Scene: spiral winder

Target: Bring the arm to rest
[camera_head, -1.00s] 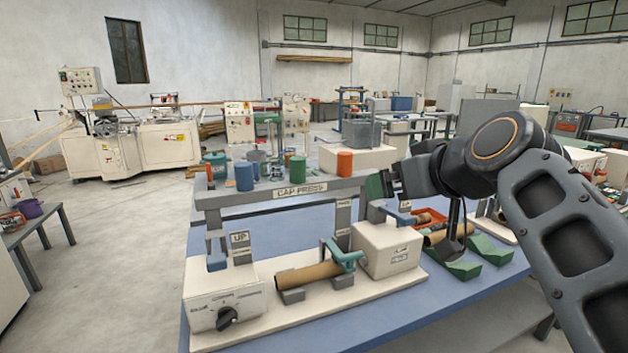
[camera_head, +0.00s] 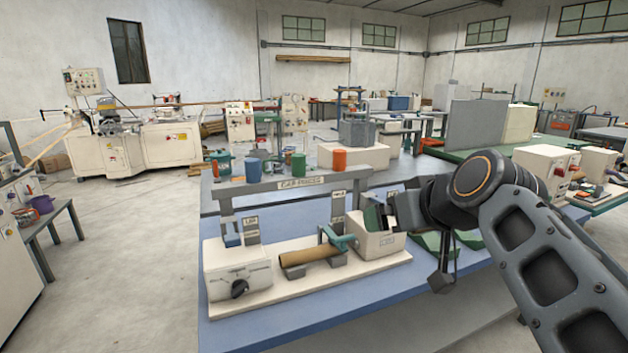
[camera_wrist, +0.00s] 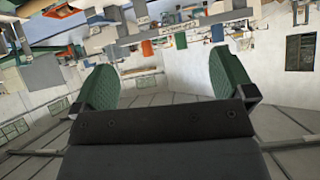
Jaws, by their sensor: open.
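My gripper (camera_head: 378,214) is at the right of the head view, in front of the cream box at the right end of the cap press. In the wrist view my gripper (camera_wrist: 160,88) shows two green pads wide apart with nothing between them. The wrist view looks out over the room upside down. My arm is bent and raised above the blue bench (camera_head: 312,306), entering from the lower right.
The cap press (camera_head: 300,184) holds a brown tube (camera_head: 308,255) in its cradle. Blue, green and orange cylinders (camera_head: 339,160) stand behind it. Green supports (camera_head: 432,242) lie partly hidden behind my arm. A winding machine (camera_head: 140,143) stands far left, with open floor before it.

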